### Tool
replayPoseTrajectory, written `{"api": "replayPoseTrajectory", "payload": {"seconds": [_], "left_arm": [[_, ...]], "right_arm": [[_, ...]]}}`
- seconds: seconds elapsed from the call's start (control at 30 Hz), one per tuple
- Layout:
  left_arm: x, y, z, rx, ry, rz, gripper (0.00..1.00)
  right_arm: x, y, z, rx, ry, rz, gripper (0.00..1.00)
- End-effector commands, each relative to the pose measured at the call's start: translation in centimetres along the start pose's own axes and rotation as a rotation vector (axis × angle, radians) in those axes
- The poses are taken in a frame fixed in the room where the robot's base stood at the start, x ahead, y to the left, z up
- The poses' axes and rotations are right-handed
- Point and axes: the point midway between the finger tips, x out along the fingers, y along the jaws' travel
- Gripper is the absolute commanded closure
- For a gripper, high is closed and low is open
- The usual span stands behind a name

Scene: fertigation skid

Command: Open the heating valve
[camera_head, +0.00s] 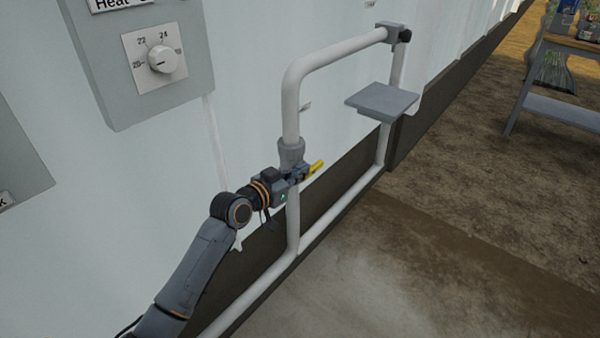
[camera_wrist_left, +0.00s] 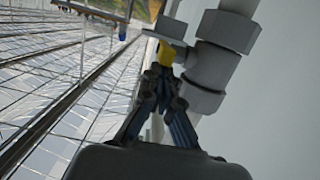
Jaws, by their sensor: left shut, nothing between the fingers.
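The heating valve (camera_head: 291,153) is a grey fitting on a white vertical pipe. My left gripper (camera_head: 303,173) is shut and empty, right at the handle. In the left wrist view the grey valve body (camera_wrist_left: 205,65) stands to the right of my left gripper (camera_wrist_left: 163,72). The yellow handle (camera_wrist_left: 167,53) shows just beyond the fingertips there, close to or touching them. The fingers hide part of the handle and its joint with the valve. My right gripper is not in view.
White pipework (camera_head: 340,50) runs along the wall, with a small grey plate (camera_head: 382,101) to the right of the valve. A grey box with a dial (camera_head: 163,59) hangs at the upper left. A table (camera_head: 565,40) stands at the far right. The floor at the lower right is clear.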

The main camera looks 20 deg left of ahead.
Motion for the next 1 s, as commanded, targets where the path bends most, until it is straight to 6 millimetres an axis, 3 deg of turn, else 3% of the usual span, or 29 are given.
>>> {"api": "replayPoseTrajectory", "payload": {"seconds": [0.33, 1.0], "left_arm": [[0.0, 0.0, 0.3, -0.001, 0.023, 0.001, 1.00], [-0.1, 0.0, 0.5, 0.000, 0.069, 0.000, 1.00]], "right_arm": [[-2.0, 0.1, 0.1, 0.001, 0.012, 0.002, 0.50], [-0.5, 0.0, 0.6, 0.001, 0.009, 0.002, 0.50]]}}
